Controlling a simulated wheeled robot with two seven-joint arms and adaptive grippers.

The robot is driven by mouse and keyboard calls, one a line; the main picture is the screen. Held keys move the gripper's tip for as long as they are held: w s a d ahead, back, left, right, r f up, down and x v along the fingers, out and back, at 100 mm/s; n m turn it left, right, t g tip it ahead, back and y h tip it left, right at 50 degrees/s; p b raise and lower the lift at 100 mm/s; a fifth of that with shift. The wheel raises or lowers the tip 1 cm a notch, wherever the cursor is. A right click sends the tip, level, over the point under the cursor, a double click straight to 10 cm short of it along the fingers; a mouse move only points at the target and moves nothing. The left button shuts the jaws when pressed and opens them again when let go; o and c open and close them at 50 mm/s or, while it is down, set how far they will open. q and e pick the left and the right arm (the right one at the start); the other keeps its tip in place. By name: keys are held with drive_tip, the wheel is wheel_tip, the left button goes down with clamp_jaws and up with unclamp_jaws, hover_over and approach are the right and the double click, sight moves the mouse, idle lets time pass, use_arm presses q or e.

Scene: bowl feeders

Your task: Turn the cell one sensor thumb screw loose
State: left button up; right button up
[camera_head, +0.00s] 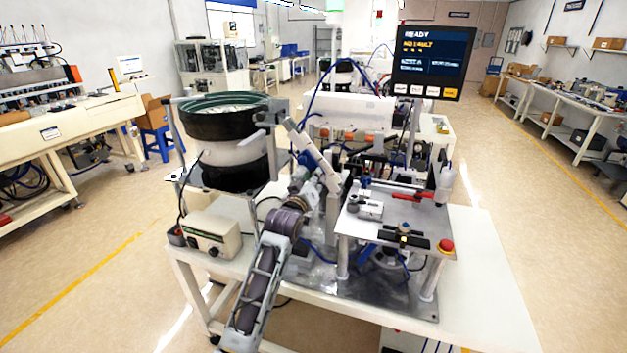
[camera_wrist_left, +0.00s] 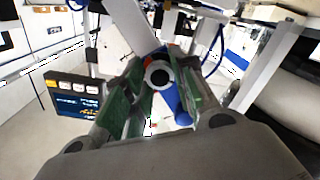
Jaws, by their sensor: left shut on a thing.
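My left arm rises from the bottom of the head view to the left gripper (camera_head: 304,178), beside the slanted pale bar near the bowl feeder. The screw is too small and hidden to make out in the head view. How far it is turned cannot be told. My right gripper is out of view.
The bowl feeder (camera_head: 228,128) stands left of my gripper, with a control box (camera_head: 210,236) below it. A metal plate (camera_head: 421,232) with fixtures and a red button is at the right. The status screen (camera_head: 432,61) reads READY. The white table's front right is clear.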

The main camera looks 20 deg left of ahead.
use_arm(q)
drive_tip(key=o, duration=1)
drive_tip(key=shift+o, duration=0.2)
drive_tip(key=s, duration=1.2)
drive_tip(key=shift+a, duration=0.2)
idle(0.3)
